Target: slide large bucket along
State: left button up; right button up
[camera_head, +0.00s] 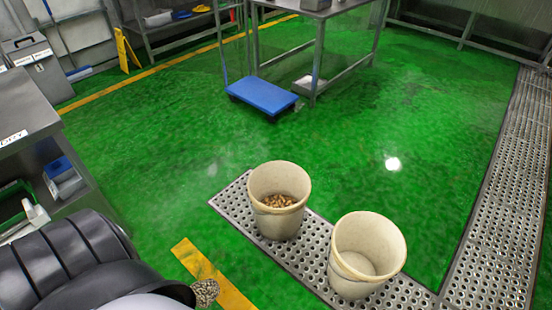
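Two off-white buckets stand upright on a perforated metal floor grate, close beside each other. The left bucket (279,224) holds a heap of small brown pieces. The right bucket (352,281) is nearer to me and looks empty, with its pale bottom showing. They look similar in size, and I cannot tell for sure which one is the large bucket. Neither of my grippers is in view, and nothing is seen touching the buckets.
A black ribbed shape (73,262) fills the lower left, with a speckled brown end (205,292). The grate (236,205) meets a long perforated strip (507,200) at right. A blue platform cart (262,95) stands by a metal table (320,10). Green floor between is clear.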

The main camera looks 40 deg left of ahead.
aim_at(278, 191)
jog(key=u, duration=1.15)
